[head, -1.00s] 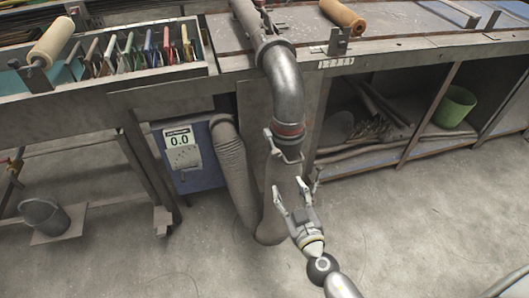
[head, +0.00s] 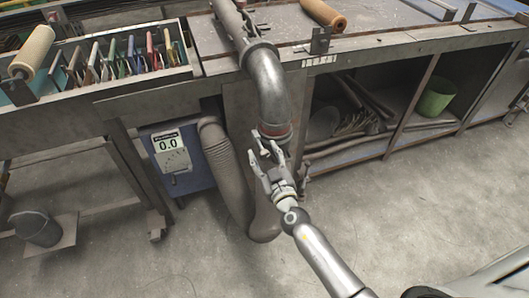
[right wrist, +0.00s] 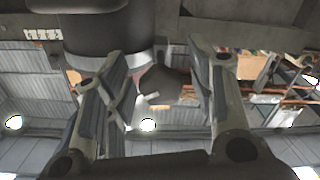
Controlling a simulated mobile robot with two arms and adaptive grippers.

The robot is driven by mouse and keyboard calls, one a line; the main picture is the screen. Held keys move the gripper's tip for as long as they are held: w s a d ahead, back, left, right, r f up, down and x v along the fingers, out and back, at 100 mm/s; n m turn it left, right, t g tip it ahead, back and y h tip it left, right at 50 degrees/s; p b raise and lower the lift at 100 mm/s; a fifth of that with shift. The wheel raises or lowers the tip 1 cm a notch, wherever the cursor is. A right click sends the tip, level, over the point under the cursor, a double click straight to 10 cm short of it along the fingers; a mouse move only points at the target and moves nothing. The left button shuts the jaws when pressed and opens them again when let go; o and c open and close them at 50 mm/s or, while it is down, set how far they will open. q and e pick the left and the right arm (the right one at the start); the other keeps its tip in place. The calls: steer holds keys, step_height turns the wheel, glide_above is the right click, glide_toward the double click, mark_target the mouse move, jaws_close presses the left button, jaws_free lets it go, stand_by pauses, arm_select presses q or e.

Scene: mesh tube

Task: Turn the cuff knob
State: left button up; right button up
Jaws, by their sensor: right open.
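A grey elbow pipe (head: 268,85) comes down from the bench and ends in a cuff with a red band (head: 277,130). My right gripper (head: 266,148) is just below the cuff, fingers pointing up towards it, open. Its fingers cover much of the cuff's lower part, so I cannot make out the knob clearly in the head view. In the right wrist view the dark pipe end (right wrist: 108,32) is at upper left, above the left finger, and a small pale piece (right wrist: 152,98) shows between the spread fingers (right wrist: 160,65). I cannot tell whether a finger touches the cuff. My left gripper is not in view.
The bench (head: 330,60) is above, with shelves and a green bin (head: 436,97) underneath.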

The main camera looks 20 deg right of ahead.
steer(key=shift+w, duration=0.3)
steer(key=shift+c, duration=0.4)
steer(key=c, duration=1)
steer(key=shift+n, duration=0.3)
